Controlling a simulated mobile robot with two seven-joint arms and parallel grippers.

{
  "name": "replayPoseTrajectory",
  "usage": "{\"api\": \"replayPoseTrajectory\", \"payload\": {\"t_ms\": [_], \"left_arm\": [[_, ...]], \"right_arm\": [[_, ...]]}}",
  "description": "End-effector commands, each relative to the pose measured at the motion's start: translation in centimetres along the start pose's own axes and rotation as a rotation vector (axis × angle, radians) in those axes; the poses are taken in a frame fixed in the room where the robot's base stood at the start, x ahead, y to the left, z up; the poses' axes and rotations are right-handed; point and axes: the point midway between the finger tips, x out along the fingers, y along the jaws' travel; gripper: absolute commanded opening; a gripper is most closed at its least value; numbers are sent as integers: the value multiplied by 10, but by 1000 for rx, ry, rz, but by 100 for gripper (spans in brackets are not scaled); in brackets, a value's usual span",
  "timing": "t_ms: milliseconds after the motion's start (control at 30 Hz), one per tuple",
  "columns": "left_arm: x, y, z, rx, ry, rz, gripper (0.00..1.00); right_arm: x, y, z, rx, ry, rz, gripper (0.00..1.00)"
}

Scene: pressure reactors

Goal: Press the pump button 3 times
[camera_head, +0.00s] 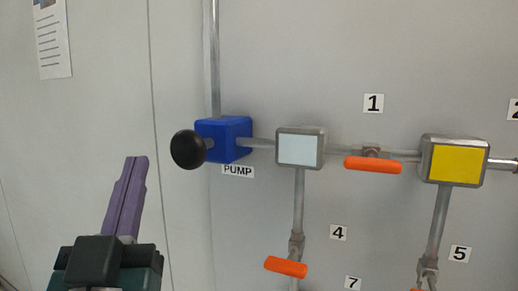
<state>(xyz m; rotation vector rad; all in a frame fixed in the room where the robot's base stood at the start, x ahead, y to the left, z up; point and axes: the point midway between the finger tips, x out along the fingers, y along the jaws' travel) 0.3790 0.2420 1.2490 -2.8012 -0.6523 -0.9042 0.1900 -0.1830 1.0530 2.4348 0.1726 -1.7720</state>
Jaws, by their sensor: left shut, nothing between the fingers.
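The pump is a blue box (232,139) on the wall with a "PUMP" label (238,170) just below it. Its round black button (188,149) sticks out from the box at the front left. My left gripper (137,160) shows at the lower left, with purple fingers closed together and pointing up. It is empty. Its tip is to the left of the black button and a little lower in the picture, with a visible gap between them. My right gripper is not in view.
Grey pipes run from the pump to a box with a pale panel (298,149) and one with a yellow panel (455,164). Orange valve handles (373,165) (286,267) stick out right of the pump. A paper sheet (52,36) hangs at the upper left.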

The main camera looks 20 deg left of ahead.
Motion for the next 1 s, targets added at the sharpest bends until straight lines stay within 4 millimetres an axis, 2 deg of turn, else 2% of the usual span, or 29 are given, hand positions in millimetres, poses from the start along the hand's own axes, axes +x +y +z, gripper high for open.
{"api": "replayPoseTrajectory", "payload": {"t_ms": [867, 1000], "left_arm": [[0, 0, 0, -2, 0, 0, 0], [-1, 0, -2, -78, -3, -3, 0]], "right_arm": [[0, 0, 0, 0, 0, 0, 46], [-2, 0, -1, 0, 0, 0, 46]]}}
